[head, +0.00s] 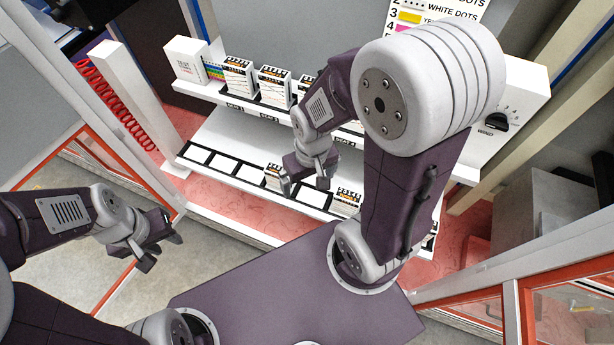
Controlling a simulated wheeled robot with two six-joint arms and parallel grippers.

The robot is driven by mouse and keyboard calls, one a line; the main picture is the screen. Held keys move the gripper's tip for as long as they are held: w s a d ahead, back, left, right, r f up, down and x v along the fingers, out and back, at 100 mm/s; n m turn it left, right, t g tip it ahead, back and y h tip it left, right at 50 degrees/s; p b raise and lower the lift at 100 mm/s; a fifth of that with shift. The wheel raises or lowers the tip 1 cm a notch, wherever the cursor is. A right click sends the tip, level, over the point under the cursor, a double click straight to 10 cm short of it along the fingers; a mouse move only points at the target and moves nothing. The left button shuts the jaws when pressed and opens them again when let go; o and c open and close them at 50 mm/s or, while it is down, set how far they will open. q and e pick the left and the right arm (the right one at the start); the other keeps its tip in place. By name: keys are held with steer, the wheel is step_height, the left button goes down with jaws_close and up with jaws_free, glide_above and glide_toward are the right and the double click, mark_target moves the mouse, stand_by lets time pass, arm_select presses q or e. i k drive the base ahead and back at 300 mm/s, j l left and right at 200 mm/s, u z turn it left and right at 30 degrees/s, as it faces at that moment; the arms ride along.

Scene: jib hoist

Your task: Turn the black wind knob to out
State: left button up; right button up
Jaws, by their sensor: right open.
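The black wind knob (496,121) is on the front of a white box at the right, above a "WIND" label. Small numbers show above it; its exact pointing and any "out" mark are too small to read. My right gripper (305,186) is open at the lower shelf, well to the left of the knob, with its fingers close to a small striped box (275,176). I cannot tell whether they touch it. My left gripper (162,252) is open and empty at the left, far from the knob.
An upper shelf (215,94) carries several striped boxes and a white test box (186,58). The lower shelf (225,178) has pale empty spots and more boxes. A red coiled cord (115,105) hangs at the left. My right arm hides part of the shelves and the white knob box.

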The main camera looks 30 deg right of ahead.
mark_target(496, 121)
steer(key=k, duration=0.5)
steer(key=z, duration=0.45)
steer(key=j+z, duration=0.1)
steer(key=z, duration=0.75)
steer(key=j+z, duration=0.1)
steer(key=z, duration=0.75)
steer(key=k, duration=0.05)
